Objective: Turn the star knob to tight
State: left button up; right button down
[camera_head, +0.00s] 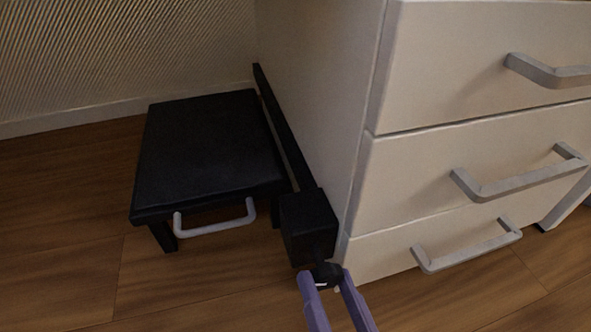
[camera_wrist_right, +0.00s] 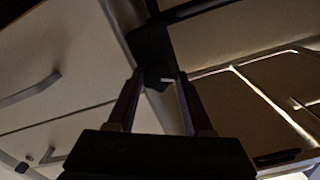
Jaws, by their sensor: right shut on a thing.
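The star knob (camera_head: 327,273) is small and black and sits on the front of a black block (camera_head: 308,224) at the end of a dark rail beside the white drawer unit. A short white mark shows at its lower edge. My right gripper (camera_head: 328,280), with purple fingers, is shut on the knob from the front. In the right wrist view the dark knob (camera_wrist_right: 158,79) lies between the two fingertips, with the white mark pointing right. The fingers hide the knob's sides. My left gripper is not in view.
A black bench (camera_head: 208,155) with a light handle (camera_head: 215,218) stands left of the block. The white drawer unit (camera_head: 460,180) with grey handles rises close on the right. Wood floor (camera_head: 70,250) is clear at the front left. A textured wall closes the back.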

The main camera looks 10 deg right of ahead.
jog(key=m, duration=1.2)
jog(key=shift+m, duration=0.4)
jog(key=shift+r, duration=0.1)
jog(key=shift+c, duration=1.5)
grip_release()
jog(key=shift+s, duration=0.1)
jog(key=s, duration=1)
jog(key=shift+d, duration=0.25)
